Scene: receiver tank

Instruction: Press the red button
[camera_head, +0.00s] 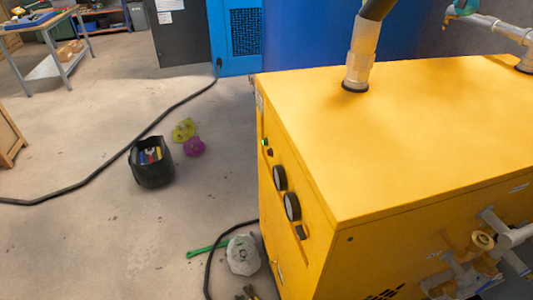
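A large yellow machine cabinet (420,130) fills the right half of the head view. Its narrow left side panel is seen at a steep angle. On that panel, a small dark reddish knob or button (270,152) sits near the far end, above two round black-rimmed gauges (292,206). It is too small to tell clearly whether it is the red button. A dark switch-like part (301,232) sits below the nearer gauge. Neither of my grippers shows in this view.
Pipes and valves (482,240) stick out of the cabinet's near right face. A black bucket (152,172), a black hose (95,178), a green tool (208,247) and a pale round object (243,255) lie on the floor. Open floor is on the left.

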